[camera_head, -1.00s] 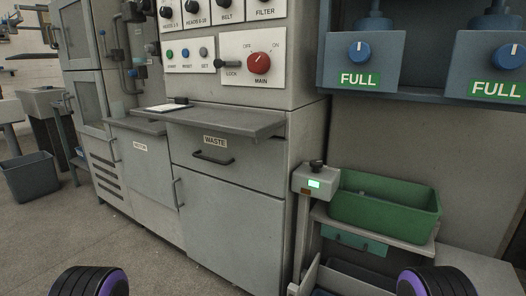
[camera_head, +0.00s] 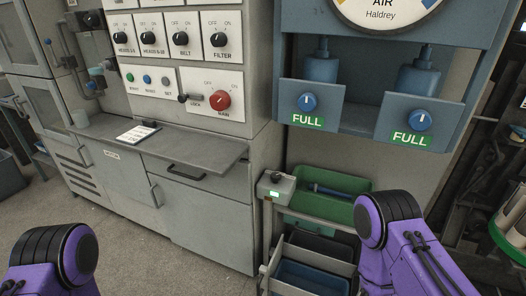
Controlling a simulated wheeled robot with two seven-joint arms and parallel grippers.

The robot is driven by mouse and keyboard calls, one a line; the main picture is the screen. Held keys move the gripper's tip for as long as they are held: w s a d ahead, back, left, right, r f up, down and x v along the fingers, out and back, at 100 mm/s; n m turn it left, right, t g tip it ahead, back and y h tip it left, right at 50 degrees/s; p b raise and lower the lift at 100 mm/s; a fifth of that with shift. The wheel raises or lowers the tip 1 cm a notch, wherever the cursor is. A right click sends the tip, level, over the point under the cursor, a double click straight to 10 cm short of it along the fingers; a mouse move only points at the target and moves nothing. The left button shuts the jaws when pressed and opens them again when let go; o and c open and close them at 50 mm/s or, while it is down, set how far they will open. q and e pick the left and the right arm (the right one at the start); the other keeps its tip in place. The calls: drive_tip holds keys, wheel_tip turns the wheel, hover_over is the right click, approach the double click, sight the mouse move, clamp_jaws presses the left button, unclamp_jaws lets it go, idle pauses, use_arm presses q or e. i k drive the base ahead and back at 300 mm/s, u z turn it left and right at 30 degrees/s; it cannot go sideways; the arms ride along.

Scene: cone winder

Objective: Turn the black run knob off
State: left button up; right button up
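No knob in view carries a readable "run" label. Several black knobs sit in a row on white plates of the grey cabinet: heads 1-5 (camera_head: 119,37), heads 6-10 (camera_head: 148,38), belt (camera_head: 181,39) and filter (camera_head: 219,40). A small grey box (camera_head: 271,189) on a post has a black knob (camera_head: 276,176) on top and a lit green display. Only purple and black links of my two arms show, at the lower left and lower right. Both grippers are out of view, and nothing of mine touches any knob.
A red main knob (camera_head: 220,100) and a black lock lever (camera_head: 184,97) sit below the row. A grey shelf (camera_head: 205,153) juts out under them. A green bin (camera_head: 347,184) stands beside the post. Two blue dials (camera_head: 308,102) (camera_head: 420,120) are marked FULL.

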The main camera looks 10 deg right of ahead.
sight(275, 176)
drive_tip(key=z, duration=0.85)
drive_tip(key=k, duration=0.85)
drive_tip(key=u, duration=0.85)
